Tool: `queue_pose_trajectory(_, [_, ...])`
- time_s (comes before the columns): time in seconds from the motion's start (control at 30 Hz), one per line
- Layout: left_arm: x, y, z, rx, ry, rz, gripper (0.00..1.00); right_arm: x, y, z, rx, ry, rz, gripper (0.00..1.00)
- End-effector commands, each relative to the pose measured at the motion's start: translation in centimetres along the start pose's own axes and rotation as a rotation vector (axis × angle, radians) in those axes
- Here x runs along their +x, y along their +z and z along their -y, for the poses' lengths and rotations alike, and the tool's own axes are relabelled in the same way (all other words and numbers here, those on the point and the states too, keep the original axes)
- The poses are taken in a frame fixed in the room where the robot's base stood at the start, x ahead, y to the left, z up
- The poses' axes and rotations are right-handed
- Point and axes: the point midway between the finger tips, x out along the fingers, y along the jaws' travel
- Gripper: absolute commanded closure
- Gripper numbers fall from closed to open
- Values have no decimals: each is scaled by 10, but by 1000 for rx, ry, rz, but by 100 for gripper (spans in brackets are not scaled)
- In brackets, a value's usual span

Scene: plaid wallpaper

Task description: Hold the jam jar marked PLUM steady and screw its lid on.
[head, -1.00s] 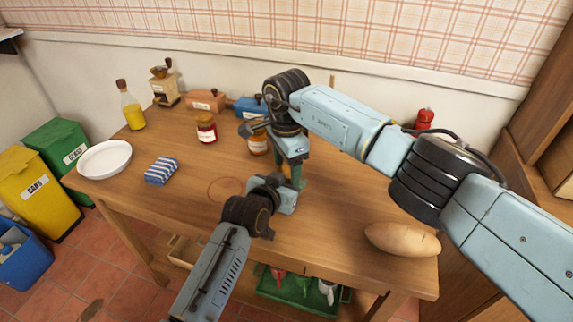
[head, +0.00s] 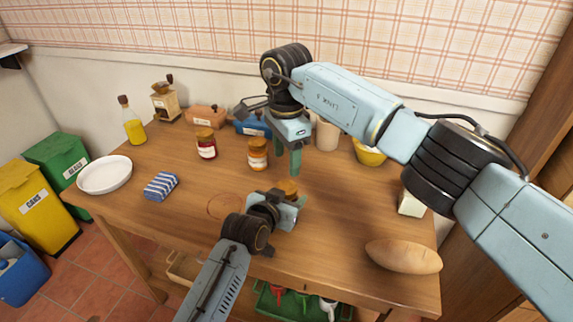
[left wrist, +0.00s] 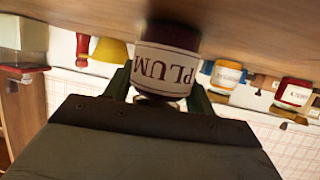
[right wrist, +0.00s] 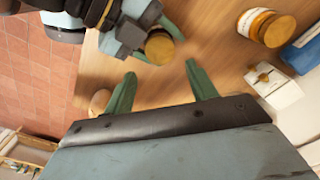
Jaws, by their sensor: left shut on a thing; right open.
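The jam jar marked PLUM (left wrist: 165,65) stands on the table, dark with a pale label, and its label reads upside down in the left wrist view. My left gripper (head: 283,200) is shut around it. A gold lid (head: 288,187) sits at the jar's mouth; the lid also shows in the right wrist view (right wrist: 159,47). I cannot tell how tightly it is seated. My right gripper (head: 288,165) is open and empty above the lid, fingers pointing down, apart from it. In the head view my left gripper hides most of the jar.
A red-jam jar (head: 206,144) and an orange-jam jar (head: 258,155) stand behind to the left. A bread loaf (head: 403,256) lies front right, with a yellow bowl (head: 369,153) behind. A striped cloth (head: 161,186) and a plate (head: 104,175) are left. The table's middle left is clear.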

Motion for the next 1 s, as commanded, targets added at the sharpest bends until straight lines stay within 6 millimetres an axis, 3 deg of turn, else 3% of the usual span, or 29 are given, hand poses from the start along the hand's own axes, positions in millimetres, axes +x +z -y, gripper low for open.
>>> queue_pose_trajectory(0.33, [0, 1, 0, 0, 0, 1, 100, 5, 0, 0, 1, 3, 0, 43])
queue_pose_trajectory(0.73, [0, 1, 0, 0, 0, 1, 100, 62, 0, -1, 2, 4, 2, 43])
queue_pose_trajectory(1.0, [0, 1, 0, 0, 0, 1, 100, 80, 0, -1, 1, 2, 0, 43])
